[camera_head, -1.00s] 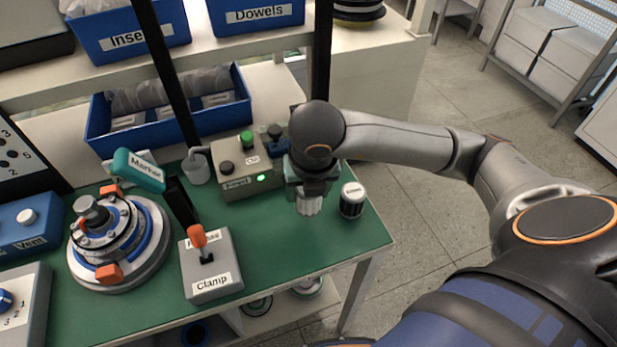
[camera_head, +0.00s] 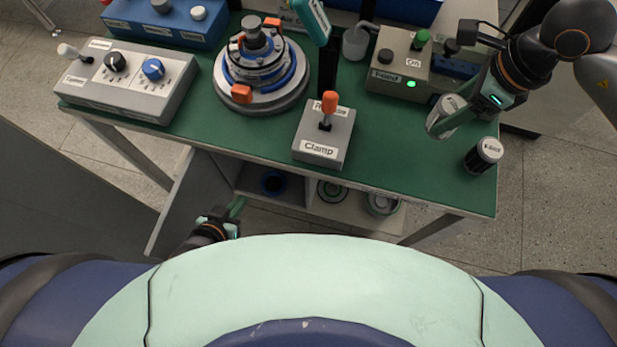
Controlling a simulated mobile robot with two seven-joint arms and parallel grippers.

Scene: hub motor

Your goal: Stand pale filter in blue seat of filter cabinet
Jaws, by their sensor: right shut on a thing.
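The pale filter (camera_head: 444,122), a whitish cylinder with a light top, is tilted in the jaws of my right gripper (camera_head: 462,108). It is over the right part of the green table, left of a dark filter (camera_head: 482,155) with a white lid. Below the table is the open filter cabinet (camera_head: 290,193). Its blue seat (camera_head: 272,182) is a ring with a dark centre at the left, and it looks empty. My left gripper (camera_head: 237,208) is low, in front of the cabinet's left side, near the open door (camera_head: 178,212). Its jaw gap is unclear.
The green table (camera_head: 400,165) carries a clamp box (camera_head: 323,135), a round hub fixture (camera_head: 262,70), a feed box (camera_head: 400,68) and a control box (camera_head: 130,82).

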